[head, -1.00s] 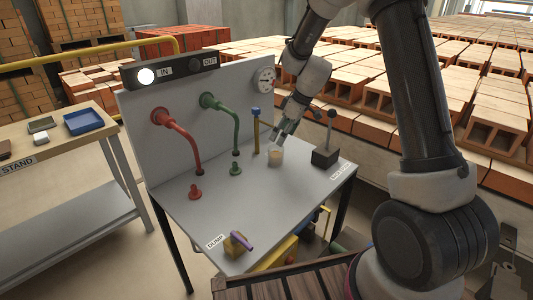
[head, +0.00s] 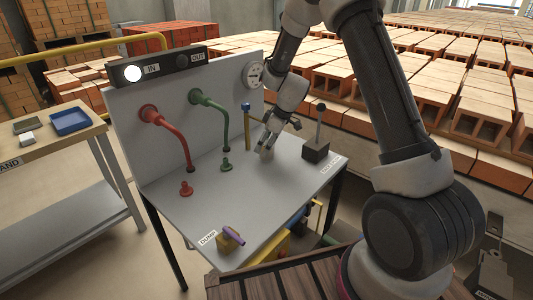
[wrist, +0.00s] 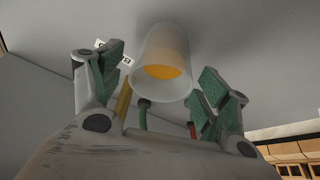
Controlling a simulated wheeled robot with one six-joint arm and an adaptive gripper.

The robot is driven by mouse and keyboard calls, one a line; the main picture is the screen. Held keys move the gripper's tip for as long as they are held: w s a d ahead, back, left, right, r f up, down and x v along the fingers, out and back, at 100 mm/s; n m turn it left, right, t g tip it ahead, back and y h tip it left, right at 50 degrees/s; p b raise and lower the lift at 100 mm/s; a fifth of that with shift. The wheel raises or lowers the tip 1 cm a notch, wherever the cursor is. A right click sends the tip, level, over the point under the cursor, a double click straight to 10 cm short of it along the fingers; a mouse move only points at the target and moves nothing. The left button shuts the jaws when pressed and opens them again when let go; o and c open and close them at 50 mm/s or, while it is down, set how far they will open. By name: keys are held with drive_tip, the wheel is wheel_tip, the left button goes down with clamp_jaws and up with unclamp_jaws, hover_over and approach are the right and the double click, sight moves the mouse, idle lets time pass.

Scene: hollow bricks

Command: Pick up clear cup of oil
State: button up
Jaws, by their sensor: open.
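The clear cup (wrist: 160,48) shows in the wrist view as a translucent cup with yellow-orange oil in it. It is between the two green-padded fingers of my gripper (wrist: 163,80), toward their tips. Gaps show on both sides, so the fingers are open around it and not clamped on it. In the head view my gripper (head: 266,149) is low over the grey bench top (head: 230,200), and its fingers largely hide the cup there.
A black lever box (head: 316,151) stands just right of my gripper. A yellow post with a blue top (head: 247,128) stands close on the left. Green (head: 216,105) and red (head: 168,130) curved pipes come from the back panel. The front of the bench is mostly clear.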

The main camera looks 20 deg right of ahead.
drive_tip(key=c, duration=1.3)
